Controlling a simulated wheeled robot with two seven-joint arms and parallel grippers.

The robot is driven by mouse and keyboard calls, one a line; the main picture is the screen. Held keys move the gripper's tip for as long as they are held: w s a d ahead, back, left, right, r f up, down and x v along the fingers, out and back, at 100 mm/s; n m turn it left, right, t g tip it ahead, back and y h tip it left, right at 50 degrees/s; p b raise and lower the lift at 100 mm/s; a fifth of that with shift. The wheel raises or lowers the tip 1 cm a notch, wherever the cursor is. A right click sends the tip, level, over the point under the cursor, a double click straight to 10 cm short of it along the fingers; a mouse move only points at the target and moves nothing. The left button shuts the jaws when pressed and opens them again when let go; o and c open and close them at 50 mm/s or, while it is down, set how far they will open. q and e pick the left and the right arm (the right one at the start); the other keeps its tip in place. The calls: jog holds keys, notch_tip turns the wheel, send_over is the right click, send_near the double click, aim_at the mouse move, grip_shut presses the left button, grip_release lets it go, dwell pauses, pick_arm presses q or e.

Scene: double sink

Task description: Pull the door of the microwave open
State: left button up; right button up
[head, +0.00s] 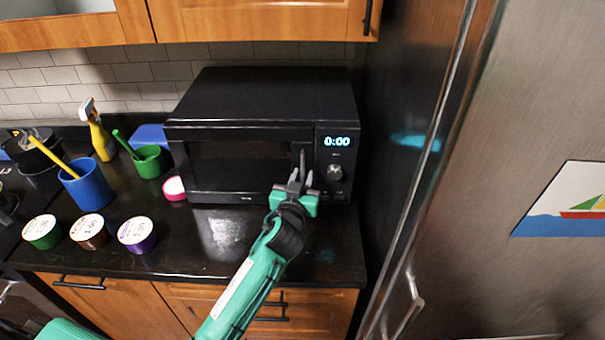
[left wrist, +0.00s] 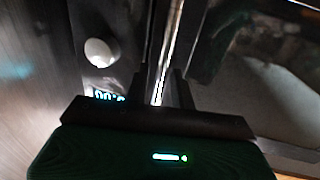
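The black microwave (head: 240,165) stands on the dark counter with its door (head: 225,165) looking closed. Its display (head: 337,141) reads 0:00, and a round knob (head: 335,172) sits below it; the knob also shows in the left wrist view (left wrist: 98,52). The upright door handle (head: 303,160) is at the door's right edge. My left gripper (head: 298,176) is at the handle's lower part. In the left wrist view, the fingers (left wrist: 160,90) are apart, with the shiny handle (left wrist: 166,45) running between them. Contact cannot be made out. My right gripper is not in view.
A steel fridge (head: 530,120) stands close on the right. The counter (head: 215,240) before the microwave is mostly clear.

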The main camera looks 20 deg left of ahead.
pick_arm(q)
jog(key=shift+w, duration=0.25)
grip_shut()
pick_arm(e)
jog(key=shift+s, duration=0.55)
pick_arm(q)
jog(key=shift+s, duration=0.1)
